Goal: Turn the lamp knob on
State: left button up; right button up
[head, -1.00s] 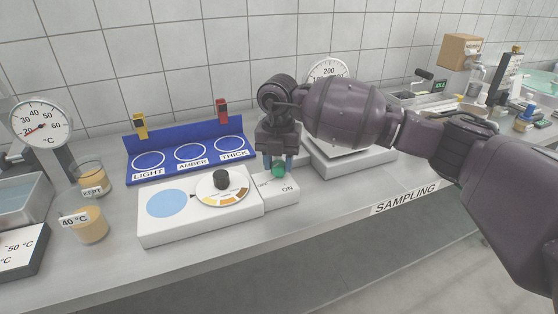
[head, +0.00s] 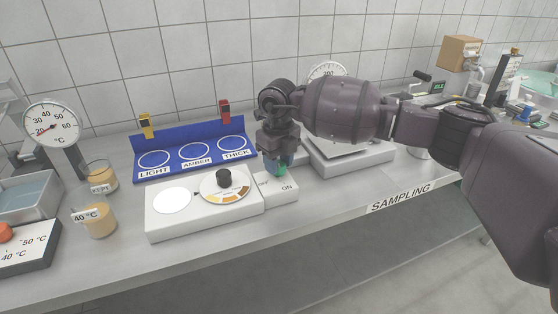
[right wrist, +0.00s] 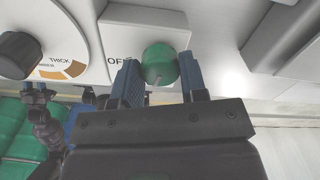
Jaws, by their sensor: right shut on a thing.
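The green lamp knob (head: 282,170) sits on a small white switch box (head: 284,193) marked OFF and ON. My right gripper (head: 279,163) comes down on it from above and is shut on it. In the right wrist view the knob (right wrist: 160,62) is between the two blue fingers of the right gripper (right wrist: 161,75), with a pale mark on its near side. The lamp disc (head: 172,200) on the white panel left of the switch box is bright white. My left gripper is not in the head view.
A black dial knob (head: 224,177) is on the same panel. Behind it stands a blue rack (head: 188,152) marked LIGHT, AMBER, THICK. Cups, including one marked 40 °C (head: 99,221), stand at left; a white scale (head: 349,153) is at right.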

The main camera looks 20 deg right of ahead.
aim_at(279, 163)
jog(key=shift+n, duration=1.2)
jog(key=o, duration=0.9)
jog(key=shift+r+p, duration=0.75)
jog(key=shift+r, duration=4.7)
